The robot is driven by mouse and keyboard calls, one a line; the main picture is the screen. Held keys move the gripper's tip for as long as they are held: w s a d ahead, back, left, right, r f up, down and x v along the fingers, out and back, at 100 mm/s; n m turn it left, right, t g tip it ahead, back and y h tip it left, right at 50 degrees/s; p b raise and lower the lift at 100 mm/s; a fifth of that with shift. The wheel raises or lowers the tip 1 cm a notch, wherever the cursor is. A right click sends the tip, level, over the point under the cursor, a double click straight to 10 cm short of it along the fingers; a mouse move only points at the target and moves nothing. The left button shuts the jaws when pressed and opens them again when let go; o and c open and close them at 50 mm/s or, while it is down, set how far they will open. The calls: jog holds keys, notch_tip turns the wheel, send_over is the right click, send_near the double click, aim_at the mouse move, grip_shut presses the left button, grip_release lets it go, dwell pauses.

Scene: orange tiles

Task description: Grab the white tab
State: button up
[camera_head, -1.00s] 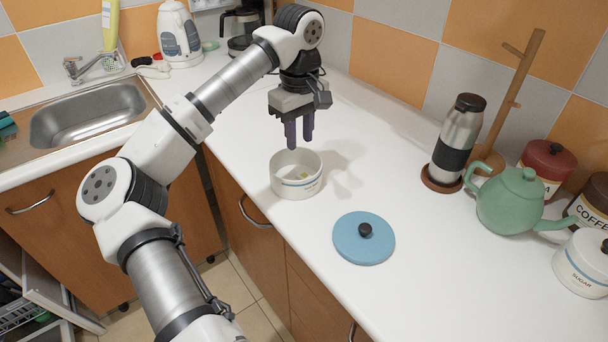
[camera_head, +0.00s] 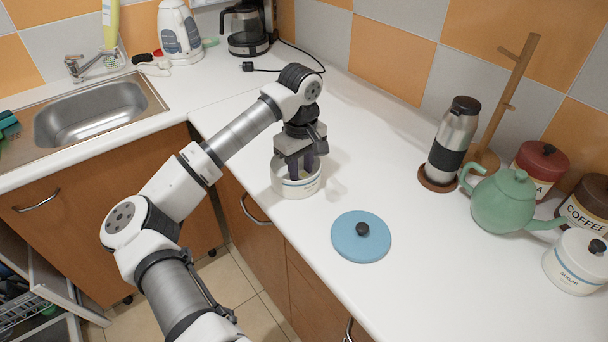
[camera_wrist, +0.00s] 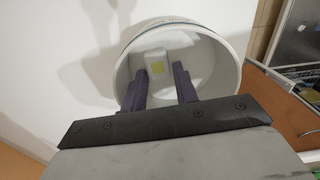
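Whether the fingers touch the tab cannot be told. The tab is hidden in the head view.
A blue lid (camera_head: 361,237) with a black knob lies right of the canister. A steel flask (camera_head: 453,143), a green teapot (camera_head: 503,203) and a sugar jar (camera_head: 579,262) stand further right. The sink (camera_head: 88,113) is at left. The counter behind the canister is clear.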

jog(key=c, duration=0.6)
jog(key=shift+r, duration=0.2)
